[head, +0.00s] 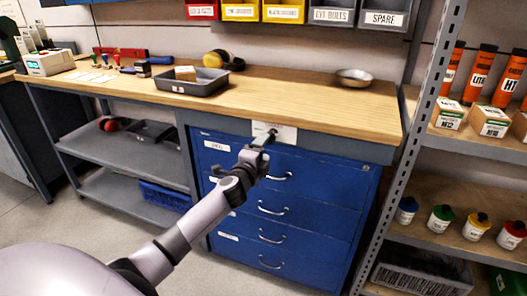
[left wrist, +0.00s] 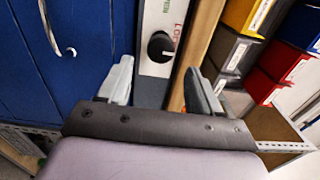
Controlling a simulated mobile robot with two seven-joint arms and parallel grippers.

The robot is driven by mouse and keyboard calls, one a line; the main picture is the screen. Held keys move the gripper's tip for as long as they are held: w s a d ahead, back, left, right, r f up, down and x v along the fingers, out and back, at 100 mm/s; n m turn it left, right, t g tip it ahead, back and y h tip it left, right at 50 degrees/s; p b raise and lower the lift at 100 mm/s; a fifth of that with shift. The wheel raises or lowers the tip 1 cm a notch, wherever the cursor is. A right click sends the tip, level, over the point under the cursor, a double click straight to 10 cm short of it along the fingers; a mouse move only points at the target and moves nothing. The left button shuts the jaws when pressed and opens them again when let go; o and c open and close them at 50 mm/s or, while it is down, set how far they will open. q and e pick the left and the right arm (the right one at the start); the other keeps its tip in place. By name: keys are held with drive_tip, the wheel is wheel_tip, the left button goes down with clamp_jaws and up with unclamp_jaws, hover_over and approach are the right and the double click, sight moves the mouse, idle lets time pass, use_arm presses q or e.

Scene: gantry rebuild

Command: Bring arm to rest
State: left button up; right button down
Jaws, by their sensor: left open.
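My left arm reaches out over the front of the workbench (head: 320,100). My left gripper (head: 268,138) is in front of the bench's front edge, near a white plate (head: 287,134) above the blue drawers. In the left wrist view the two fingers of my left gripper (left wrist: 160,88) stand apart. A black round knob (left wrist: 161,46) on the plate, with partly hidden lettering, shows beyond and between them. I see nothing held, and whether a finger touches the plate I cannot tell. My right gripper is not in view.
The blue drawer cabinet (head: 310,200) with metal handles is below the bench. A grey tray (head: 192,87) with a small box and a metal bowl (head: 353,78) sit on the bench top. A shelf rack with a perforated post (head: 421,125) stands close on the right.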

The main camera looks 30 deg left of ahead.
use_arm(q)
drive_tip(key=shift+s+d, duration=0.1)
drive_tip(key=shift+s, duration=0.4)
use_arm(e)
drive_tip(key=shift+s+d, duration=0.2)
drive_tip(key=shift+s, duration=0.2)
use_arm(q)
drive_tip(key=s+d+f+n+g+h+p, duration=0.2)
drive_tip(key=s+d+f+n+p, duration=0.1)
drive_tip(key=s+d+f, duration=0.4)
drive_tip(key=s+d+f+n+g+h+p, duration=0.25)
drive_tip(key=s+d+f, duration=0.25)
drive_tip(key=s, duration=0.5)
drive_tip(key=s+d+n+g+h+p, duration=0.1)
drive_tip(key=s+d+n, duration=0.3)
drive_tip(key=s, duration=0.4)
drive_tip(key=s+d+f+n+g+p, duration=0.1)
drive_tip(key=s+d+n, duration=0.3)
drive_tip(key=s, duration=0.5)
drive_tip(key=shift+d+g+h+p, duration=0.2)
drive_tip(key=shift+g+h+p, duration=0.15)
drive_tip(key=shift+p, duration=0.25)
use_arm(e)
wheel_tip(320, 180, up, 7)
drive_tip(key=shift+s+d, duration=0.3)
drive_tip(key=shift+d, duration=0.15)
